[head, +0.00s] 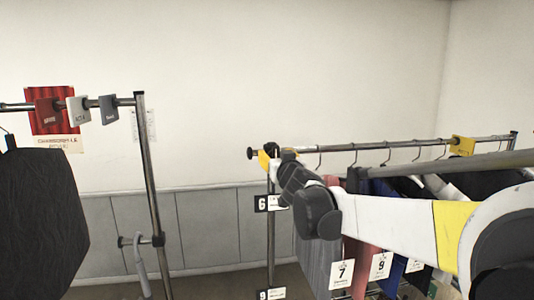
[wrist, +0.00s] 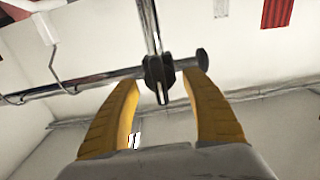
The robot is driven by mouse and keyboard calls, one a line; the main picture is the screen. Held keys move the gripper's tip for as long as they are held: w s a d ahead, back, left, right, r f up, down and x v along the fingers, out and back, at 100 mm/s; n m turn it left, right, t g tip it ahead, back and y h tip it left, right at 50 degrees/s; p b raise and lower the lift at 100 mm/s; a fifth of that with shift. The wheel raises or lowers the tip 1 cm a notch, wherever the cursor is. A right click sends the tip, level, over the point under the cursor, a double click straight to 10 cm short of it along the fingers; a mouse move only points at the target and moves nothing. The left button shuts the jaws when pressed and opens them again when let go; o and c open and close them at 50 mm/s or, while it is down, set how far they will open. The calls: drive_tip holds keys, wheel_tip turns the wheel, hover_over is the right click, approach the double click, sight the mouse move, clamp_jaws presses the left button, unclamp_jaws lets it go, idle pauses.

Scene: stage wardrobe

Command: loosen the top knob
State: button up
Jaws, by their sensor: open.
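The top knob (wrist: 158,70) is dark and lobed. In the wrist view it sits where the upright post (wrist: 149,22) meets the top rail (wrist: 100,81). In the head view the knob (head: 270,148) shows small at the rail's left end, partly hidden by my gripper. My gripper (wrist: 160,78) is open, with one yellow finger on each side of the knob in the wrist view. Nothing is held. I cannot tell whether either finger touches the knob. In the head view my gripper (head: 272,158) is at the post's top, mostly covered by my wrist.
The rail's round end cap (wrist: 203,61) lies just beyond the right fingertip. A hanger (wrist: 57,65) hangs left of the fingers. Garments (head: 372,235) with numbered tags hang right of the post. Another rack (head: 147,175) stands at the left, with open room between the racks.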

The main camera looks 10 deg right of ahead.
drive_tip(key=c, duration=1.1)
drive_tip(key=shift+n, duration=0.3)
drive_tip(key=n+b, duration=0.2)
drive_tip(key=n, duration=0.1)
drive_tip(key=shift+a+f+b, duration=0.15)
drive_tip(key=shift+b, duration=0.2)
drive_tip(key=n+b, duration=0.2)
drive_tip(key=n, duration=0.4)
drive_tip(key=shift+a, duration=0.1)
drive_tip(key=n+b, duration=0.2)
drive_tip(key=n, duration=0.2)
drive_tip(key=shift+a+f, duration=0.1)
drive_tip(key=shift+n+b, duration=0.6)
drive_tip(key=shift+n, duration=1.5)
drive_tip(key=o, duration=1.1)
drive_tip(key=shift+f, duration=0.1)
